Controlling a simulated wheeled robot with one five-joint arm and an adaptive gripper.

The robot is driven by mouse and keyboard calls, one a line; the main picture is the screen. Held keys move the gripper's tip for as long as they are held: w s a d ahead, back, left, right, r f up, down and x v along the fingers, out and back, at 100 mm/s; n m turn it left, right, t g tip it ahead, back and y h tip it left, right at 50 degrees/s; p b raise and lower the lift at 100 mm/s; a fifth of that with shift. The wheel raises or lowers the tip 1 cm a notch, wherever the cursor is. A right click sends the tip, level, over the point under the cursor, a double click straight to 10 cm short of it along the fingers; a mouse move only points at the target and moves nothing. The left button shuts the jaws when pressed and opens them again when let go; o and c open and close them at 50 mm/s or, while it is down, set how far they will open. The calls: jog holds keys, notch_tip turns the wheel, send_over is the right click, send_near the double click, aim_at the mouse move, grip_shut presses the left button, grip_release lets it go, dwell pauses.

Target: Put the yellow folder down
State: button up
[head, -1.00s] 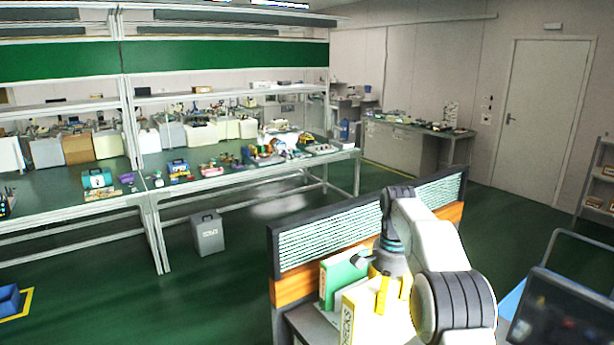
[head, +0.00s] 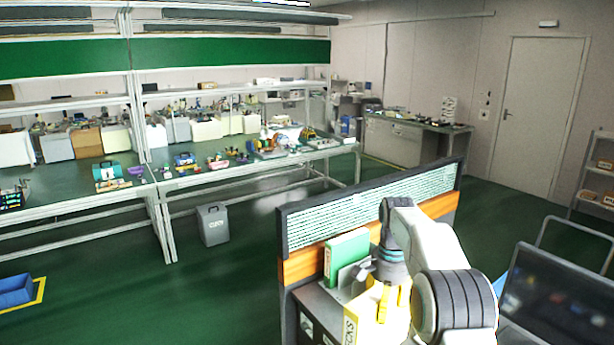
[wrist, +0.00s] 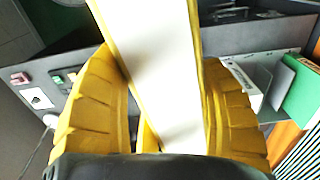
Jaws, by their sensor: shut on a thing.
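The yellow folder (head: 354,322), a box-like file with dark lettering on its pale spine, is in my gripper (head: 390,297) at the bottom of the head view. In the wrist view the folder (wrist: 160,70) shows as a white block with yellow edges. It runs between the two yellow fingers of my gripper (wrist: 165,115), which are shut on it. Its lower end is cut off in the head view, so I cannot tell whether it touches anything below.
A green folder (head: 346,258) stands behind the yellow one, by a slatted screen (head: 350,217) with an orange band. The grey unit's top (head: 312,297) is partly bare at left. A laptop-like screen (head: 553,300) is at right. A long workbench (head: 100,205) stands across the green floor.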

jog(key=s+f+n+b, duration=0.2)
jog(key=s+f+n, duration=0.3)
jog(key=f, duration=0.5)
jog(key=s+f+n+b, duration=0.3)
jog(key=s+f+n, duration=0.2)
jog(key=f, duration=0.6)
jog(key=shift+a+f+b, duration=0.2)
jog(key=shift+a+b, duration=0.1)
jog(key=shift+b, duration=0.05)
